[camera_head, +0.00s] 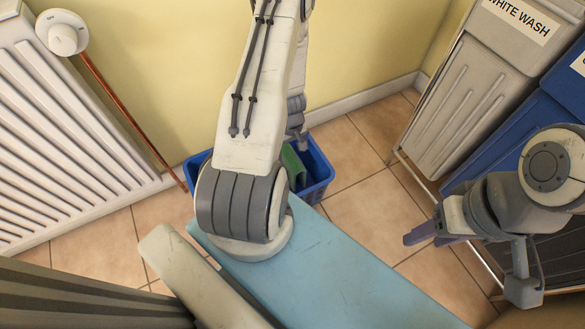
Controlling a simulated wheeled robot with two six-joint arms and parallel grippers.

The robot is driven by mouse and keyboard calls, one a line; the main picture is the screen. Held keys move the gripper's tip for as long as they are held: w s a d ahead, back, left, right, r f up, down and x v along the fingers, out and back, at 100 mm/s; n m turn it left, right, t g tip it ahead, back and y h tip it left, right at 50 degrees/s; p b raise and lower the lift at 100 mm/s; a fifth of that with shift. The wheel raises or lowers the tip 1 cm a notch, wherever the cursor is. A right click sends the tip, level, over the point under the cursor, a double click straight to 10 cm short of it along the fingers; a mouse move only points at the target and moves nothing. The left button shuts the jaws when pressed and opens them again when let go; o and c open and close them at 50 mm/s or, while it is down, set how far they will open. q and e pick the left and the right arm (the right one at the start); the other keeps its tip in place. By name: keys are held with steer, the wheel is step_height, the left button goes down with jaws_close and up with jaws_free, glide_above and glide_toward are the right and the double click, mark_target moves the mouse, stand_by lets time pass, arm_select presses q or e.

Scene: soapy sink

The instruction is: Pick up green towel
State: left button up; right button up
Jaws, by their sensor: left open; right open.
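A green towel (293,163) shows as a small patch inside a blue basket (318,165) on the floor in the head view. My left arm crosses in front and hides much of the basket and perhaps more of the towel. My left gripper (302,137) is partly visible behind that arm, above the basket; its fingertips are mostly hidden, and I cannot see whether they touch the towel. My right gripper (420,234) is open and empty at the right, clear of the basket and towel.
A light-blue ironing board (330,275) lies in front of the basket. A white radiator (70,150) stands at the left. A grey bin marked WHITE WASH (470,105) and a blue bin (520,135) stand at the right. Tiled floor (365,205) is free between board and bins.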

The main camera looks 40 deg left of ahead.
arm_select(q)
steer(key=shift+w+d+f+b, duration=0.1)
steer(key=shift+f+b, duration=2.45)
steer(key=shift+f, duration=0.05)
steer(key=shift+d+f+b, duration=0.1)
steer(key=shift+f+b, duration=2.45)
steer(key=shift+f, duration=0.05)
steer(key=shift+r, duration=0.1)
jaws_close()
